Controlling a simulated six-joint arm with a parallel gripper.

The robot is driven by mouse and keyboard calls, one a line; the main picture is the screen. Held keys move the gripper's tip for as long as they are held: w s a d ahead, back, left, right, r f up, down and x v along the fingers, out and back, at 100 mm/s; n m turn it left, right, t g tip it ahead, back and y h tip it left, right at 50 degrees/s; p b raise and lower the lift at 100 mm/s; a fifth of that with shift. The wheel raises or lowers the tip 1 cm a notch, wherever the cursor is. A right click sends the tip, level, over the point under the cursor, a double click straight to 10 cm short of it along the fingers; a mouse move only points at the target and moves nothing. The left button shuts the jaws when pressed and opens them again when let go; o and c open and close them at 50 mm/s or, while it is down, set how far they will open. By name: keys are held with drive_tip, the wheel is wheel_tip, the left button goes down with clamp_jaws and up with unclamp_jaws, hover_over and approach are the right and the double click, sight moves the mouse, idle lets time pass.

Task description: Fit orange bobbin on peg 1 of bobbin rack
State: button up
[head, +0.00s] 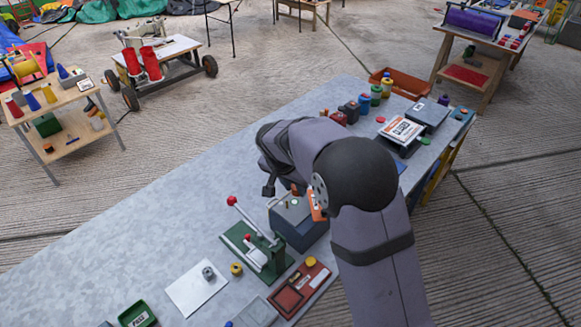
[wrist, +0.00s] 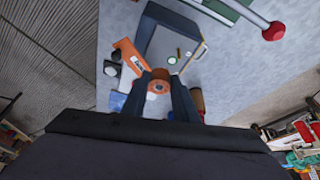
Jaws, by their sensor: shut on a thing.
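In the wrist view the orange bobbin (wrist: 158,86) sits between the two dark fingers of my gripper (wrist: 159,90), which is shut on it. Its round end with a centre hole faces the camera. A grey box (wrist: 190,33) with small round pieces on its top lies just beyond the bobbin, with an orange labelled plate (wrist: 128,57) at its side. In the head view this box (head: 300,232) stands on the table below my arm, which hides most of my gripper. I cannot tell for sure which thing is the bobbin rack, and no numbered peg is readable.
A green press with a red-knobbed lever (head: 258,250) stands left of the box. A red tray (head: 299,290) lies in front. Small pots (head: 376,95) and a clipboard-like sign (head: 402,130) stand farther back. The table's left part (head: 130,235) is mostly clear.

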drive_tip(key=w+a+n, duration=0.1)
drive_tip(key=w+a+f+n, duration=0.1)
drive_tip(key=shift+w+a+f+y, duration=0.1)
drive_tip(key=shift+w+a+y, duration=0.25)
drive_tip(key=shift+w+y, duration=0.05)
drive_tip(key=shift+f, duration=0.1)
drive_tip(key=shift+f+b, duration=1.35)
drive_tip(key=shift+f, duration=0.95)
drive_tip(key=shift+f+b, duration=1.35)
drive_tip(key=shift+b, duration=0.65)
idle(3.0)
